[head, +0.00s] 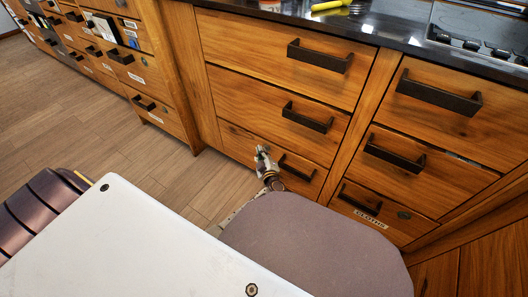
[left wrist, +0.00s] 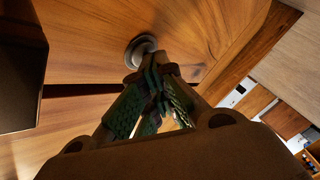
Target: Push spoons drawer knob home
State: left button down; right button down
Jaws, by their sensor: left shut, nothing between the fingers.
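My left gripper (head: 263,156) is shut and empty, low in front of the bottom drawer (head: 238,143) of the middle wooden column. In the left wrist view, its green-padded fingertips (left wrist: 155,68) are close together just below a round grey knob (left wrist: 141,48) on a wooden front. The tips overlap the knob's lower edge in the picture; I cannot tell whether they touch it. In the head view the knob is hidden behind the gripper. No spoons label can be read. I cannot tell how far the drawer stands out. My right gripper is not in view.
Dark bar handles (head: 307,117) stick out from the drawers around. A dark countertop (head: 385,28) runs above. Open wood floor (head: 110,140) lies to the left.

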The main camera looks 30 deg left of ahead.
pick_arm(q)
jog(key=shift+r, duration=0.1)
dwell(0.6)
jog(key=shift+s+a+p, duration=0.1)
jog(key=shift+s+p, duration=1.25)
jog(key=shift+s, duration=0.35)
jog(key=shift+s, duration=0.15)
jog(key=shift+s+a+p, duration=0.2)
jog(key=shift+s+p, duration=1.2)
jog(key=shift+s, duration=0.95)
